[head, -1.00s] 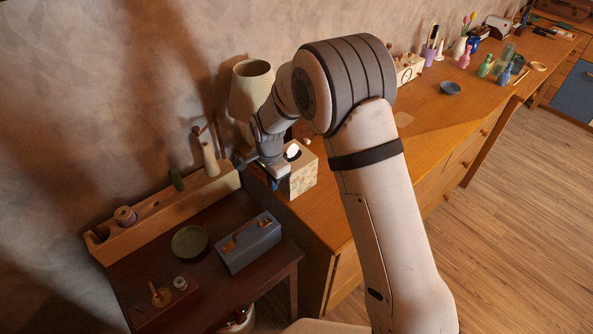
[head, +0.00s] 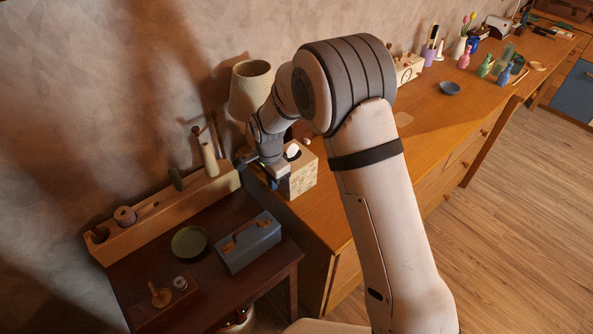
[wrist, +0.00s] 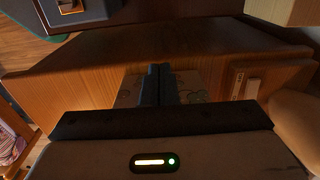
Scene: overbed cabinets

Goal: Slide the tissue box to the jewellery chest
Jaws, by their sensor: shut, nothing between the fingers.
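The tissue box (head: 302,180) is a pale patterned cube with a white tissue at its dark top opening. It stands on the left end of the long wooden desk. My gripper (head: 277,183) is low at its left side, with the fingers shut and empty. In the wrist view the shut fingers (wrist: 157,84) point down in front of the patterned tissue box (wrist: 188,82); I cannot tell if they touch it. A cream box with a dark ring on its front (head: 408,68) stands farther along the desk by the wall; it may be the jewellery chest, but I cannot be sure.
A lamp (head: 251,88) stands behind my wrist. A lower dark table (head: 150,268) at left holds a blue-grey case (head: 250,243), a green dish (head: 189,241) and a long wooden trough (head: 160,212). A small blue bowl (head: 450,88) sits on the otherwise fairly clear desk middle.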

